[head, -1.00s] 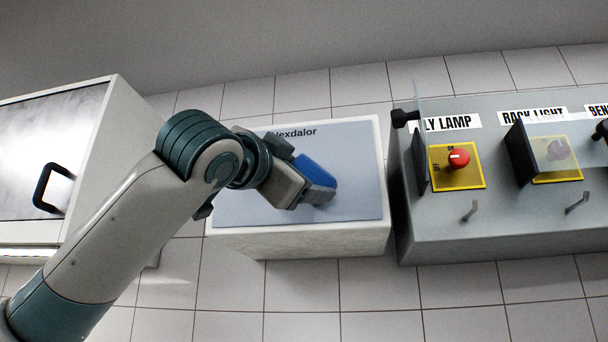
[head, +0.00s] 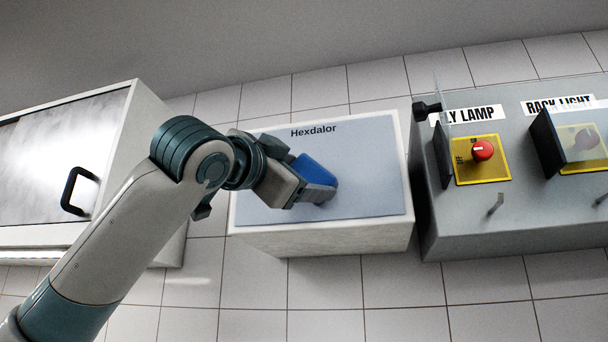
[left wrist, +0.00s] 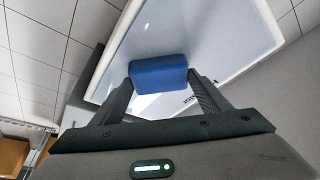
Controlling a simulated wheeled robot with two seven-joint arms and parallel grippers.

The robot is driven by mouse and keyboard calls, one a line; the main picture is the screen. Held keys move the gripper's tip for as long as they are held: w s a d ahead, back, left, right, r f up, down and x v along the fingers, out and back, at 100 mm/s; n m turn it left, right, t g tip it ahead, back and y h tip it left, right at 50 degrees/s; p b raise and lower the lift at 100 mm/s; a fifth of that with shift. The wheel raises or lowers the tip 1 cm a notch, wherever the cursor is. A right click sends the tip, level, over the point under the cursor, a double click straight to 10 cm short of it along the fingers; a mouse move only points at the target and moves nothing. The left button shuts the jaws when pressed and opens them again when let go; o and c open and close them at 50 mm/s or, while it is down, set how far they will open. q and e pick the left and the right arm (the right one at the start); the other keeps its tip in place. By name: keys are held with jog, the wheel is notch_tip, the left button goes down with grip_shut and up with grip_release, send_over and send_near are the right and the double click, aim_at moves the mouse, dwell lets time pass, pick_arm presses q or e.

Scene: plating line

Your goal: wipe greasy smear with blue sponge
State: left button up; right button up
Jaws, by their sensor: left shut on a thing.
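The blue sponge (head: 316,168) is held in my left gripper (head: 318,187), which is shut on it. The sponge is at the blue-grey face of a white box labelled Hexdalor (head: 370,165), near the middle of that face. Whether it presses on the face I cannot tell. In the left wrist view the sponge (left wrist: 158,78) sits between the two fingers, in front of the pale panel (left wrist: 220,30). A faint dark patch shows by the fingertips in the head view; whether it is the greasy smear or a shadow I cannot tell. My right gripper is not in view.
At the right, a grey switch box (head: 455,225) carries a red knob (head: 482,150) on a yellow plate, with clear flip covers and small hooks sticking out. At the left is a cabinet with a black handle (head: 76,190). Tiled wall lies below the boxes.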

pick_arm(q)
jog(key=a, duration=0.1)
jog(key=w+a, duration=0.1)
jog(key=a, duration=0.1)
jog(key=shift+a, duration=0.1)
dwell(0.5)
jog(key=s+b, duration=0.1)
jog(key=s, duration=0.1)
jog(key=s+a, duration=0.1)
jog(key=s+b, duration=0.1)
jog(key=s, duration=0.1)
jog(key=shift+s+a+b, duration=0.3)
jog(key=shift+a, duration=0.05)
dwell(0.4)
